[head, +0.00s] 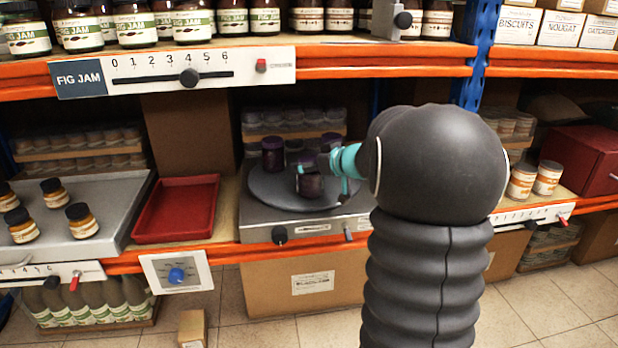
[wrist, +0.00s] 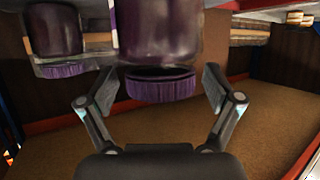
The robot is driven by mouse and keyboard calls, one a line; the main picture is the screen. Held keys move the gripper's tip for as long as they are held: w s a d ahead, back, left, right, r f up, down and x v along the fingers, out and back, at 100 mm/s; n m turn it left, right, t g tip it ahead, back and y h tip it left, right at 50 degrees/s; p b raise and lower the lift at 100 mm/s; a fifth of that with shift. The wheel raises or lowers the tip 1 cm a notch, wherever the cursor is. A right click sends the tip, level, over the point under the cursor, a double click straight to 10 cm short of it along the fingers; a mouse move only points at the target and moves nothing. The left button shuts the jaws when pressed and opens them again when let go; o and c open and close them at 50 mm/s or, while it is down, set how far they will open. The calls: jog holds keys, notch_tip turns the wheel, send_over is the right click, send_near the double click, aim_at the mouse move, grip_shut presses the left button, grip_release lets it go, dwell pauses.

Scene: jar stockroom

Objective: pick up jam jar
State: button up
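Dark purple jam jars stand on a grey round turntable (head: 275,196) on the middle shelf. The front one (head: 311,186) is beside my gripper (head: 322,172); another jar (head: 272,152) stands further left, and one more is partly hidden behind. In the wrist view, which looks upside down, a dark jar with a ridged purple lid (wrist: 160,85) is in line with the gap between my two fingers (wrist: 158,92). The fingers are spread, with space on both sides of the lid. A second purple-lidded jar (wrist: 60,35) is at the left, outside the fingers.
A red tray (head: 150,232) lies left of the turntable. A grey tray (head: 110,235) with several amber jars is further left. The orange-edged shelf above (head: 380,62) limits headroom. Orange-labelled jars (head: 522,181) and a dark red box (head: 582,160) stand at the right.

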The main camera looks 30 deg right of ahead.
grip_shut()
jog(key=shift+r, duration=0.1)
notch_tip(320, 180, up, 4)
jog(key=shift+f, duration=0.1)
jog(key=s+d+r, duration=0.2)
jog(key=d+r, duration=0.5)
jog(key=d, duration=0.4)
jog(key=shift+d, duration=0.25)
jog(key=shift+s+r, duration=0.1)
